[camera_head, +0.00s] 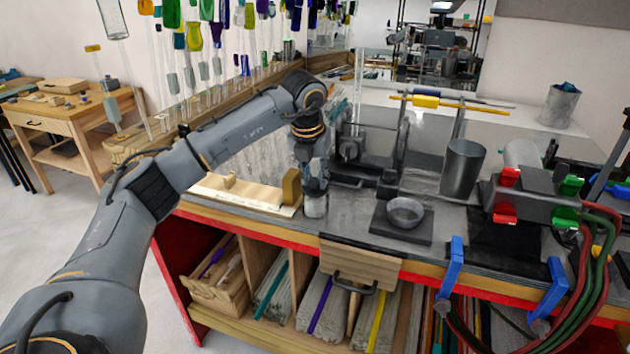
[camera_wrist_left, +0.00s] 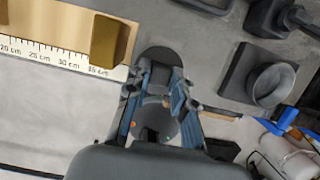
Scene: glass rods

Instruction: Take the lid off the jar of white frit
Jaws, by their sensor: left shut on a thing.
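The jar of white frit (camera_head: 316,207) is a small clear jar with pale contents, near the front edge of the workbench. My left gripper (camera_head: 316,182) comes down on it from above and is shut at its top. In the left wrist view a dark round lid (camera_wrist_left: 158,54) shows at the fingertips of the left gripper (camera_wrist_left: 158,78). The gripper hides most of the lid in the head view. I cannot tell whether lid and jar are apart. My right gripper is not in view.
A wooden ruler board with an upright block (camera_head: 291,187) stands close left of the jar. A bowl (camera_head: 405,212) on a dark base is to the right. A dark cylinder (camera_head: 462,168) and a torch (camera_head: 520,190) with hoses stand farther right. Bare bench lies between jar and bowl.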

